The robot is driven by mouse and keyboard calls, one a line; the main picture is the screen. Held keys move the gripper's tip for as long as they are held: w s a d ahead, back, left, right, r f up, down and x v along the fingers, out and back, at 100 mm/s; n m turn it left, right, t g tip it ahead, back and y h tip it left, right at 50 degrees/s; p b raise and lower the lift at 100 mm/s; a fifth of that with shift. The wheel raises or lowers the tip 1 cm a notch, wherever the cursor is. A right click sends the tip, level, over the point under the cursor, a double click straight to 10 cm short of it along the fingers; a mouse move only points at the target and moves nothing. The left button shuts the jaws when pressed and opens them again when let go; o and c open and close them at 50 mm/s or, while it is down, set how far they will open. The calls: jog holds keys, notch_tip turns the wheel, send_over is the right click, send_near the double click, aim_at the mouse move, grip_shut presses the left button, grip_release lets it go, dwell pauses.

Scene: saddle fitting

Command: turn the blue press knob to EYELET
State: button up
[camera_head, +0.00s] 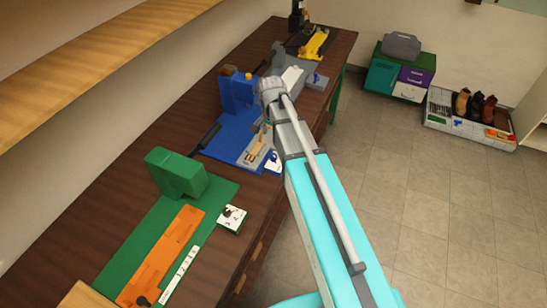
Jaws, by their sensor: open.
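The blue press (237,95) stands on a blue base (222,140) in the middle of the long bench. A white card (273,163) lies at the base's front right corner, partly behind my arm. A small blue mark shows on it, but I cannot make out a knob or the EYELET label. My gripper (268,112) is at the far end of my turquoise and grey arm, above the right side of the blue base. It is open, its fingers are small and partly hidden by the wrist, and I see nothing held in it.
A green press (176,174) with an orange strip (163,257) and a white dial card (232,217) stands nearer. A black and yellow machine (314,42) stands at the bench's far end. Tiled floor (400,190) is free on the right. A wooden shelf (90,55) overhangs the left.

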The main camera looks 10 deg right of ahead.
aim_at(274, 155)
jog(key=shift+s+d+f+b, duration=0.1)
jog(key=shift+f+b, duration=5.05)
jog(key=shift+f, duration=0.25)
grip_shut()
